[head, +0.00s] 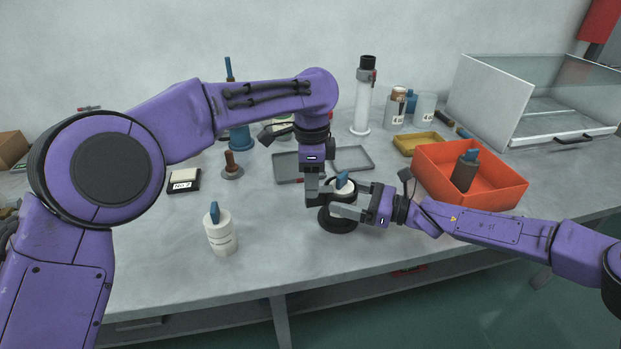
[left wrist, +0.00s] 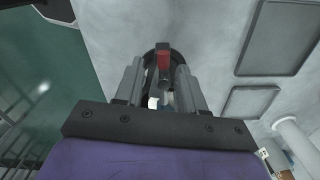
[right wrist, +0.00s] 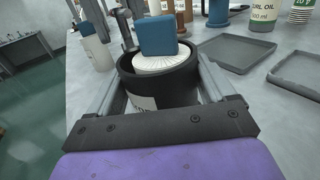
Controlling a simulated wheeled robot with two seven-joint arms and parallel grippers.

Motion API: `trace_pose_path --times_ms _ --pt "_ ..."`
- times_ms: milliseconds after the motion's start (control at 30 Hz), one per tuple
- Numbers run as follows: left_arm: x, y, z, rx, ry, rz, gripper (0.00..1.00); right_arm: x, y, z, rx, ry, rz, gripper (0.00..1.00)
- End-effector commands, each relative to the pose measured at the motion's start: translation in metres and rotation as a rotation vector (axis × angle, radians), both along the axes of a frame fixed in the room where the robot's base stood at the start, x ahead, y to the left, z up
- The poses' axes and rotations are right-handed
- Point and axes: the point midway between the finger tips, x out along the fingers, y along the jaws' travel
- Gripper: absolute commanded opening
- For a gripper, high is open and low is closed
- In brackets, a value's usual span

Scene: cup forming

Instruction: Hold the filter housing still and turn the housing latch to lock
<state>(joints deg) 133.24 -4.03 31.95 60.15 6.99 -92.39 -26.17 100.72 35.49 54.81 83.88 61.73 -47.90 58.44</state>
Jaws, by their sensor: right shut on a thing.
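The filter housing is a dark cup with a pale ribbed filter and blue grip on top; it shows in the right wrist view (right wrist: 150,85). My right gripper (head: 341,199) is shut around the housing from the right, one finger on each side in the right wrist view. The red housing latch (left wrist: 163,58) shows in the left wrist view, on the housing's left side. My left gripper (head: 318,196) reaches down there, fingers apart on either side of the latch. Contact is not clear.
A white jar with a blue grip (head: 221,237) stands front left. An orange bin (head: 488,190) holding a dark cylinder (head: 465,174) is at right. Grey trays (head: 352,158) and a white column (head: 362,105) are behind. The table front between jar and base is clear.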

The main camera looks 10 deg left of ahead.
Motion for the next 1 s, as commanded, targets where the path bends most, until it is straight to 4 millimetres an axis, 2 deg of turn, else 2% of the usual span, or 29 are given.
trace_pose_path --times_ms 267,367,600,700,833,1000 --pt "0.001 0.002 0.006 0.002 -0.004 0.004 0.39 0.0 0.0 -0.001 0.001 0.002 0.001 0.34" --pt "0.001 0.001 0.025 0.002 -0.006 0.003 0.39 0.0 0.0 -0.001 0.0 0.001 0.001 0.34" --pt "0.001 0.001 0.086 0.001 -0.005 0.002 0.39 0.0 0.0 -0.001 0.0 0.001 0.001 0.34" --pt "0.001 0.001 0.104 0.0 -0.004 0.002 0.39 -0.001 0.0 -0.001 0.0 0.001 0.001 0.34" --pt "0.0 0.0 0.117 0.001 -0.001 0.001 0.39 0.0 0.0 0.0 0.0 0.0 0.001 0.34" --pt "0.0 0.001 0.121 0.002 -0.001 0.002 0.39 0.0 0.0 0.0 0.001 0.0 0.001 0.34"
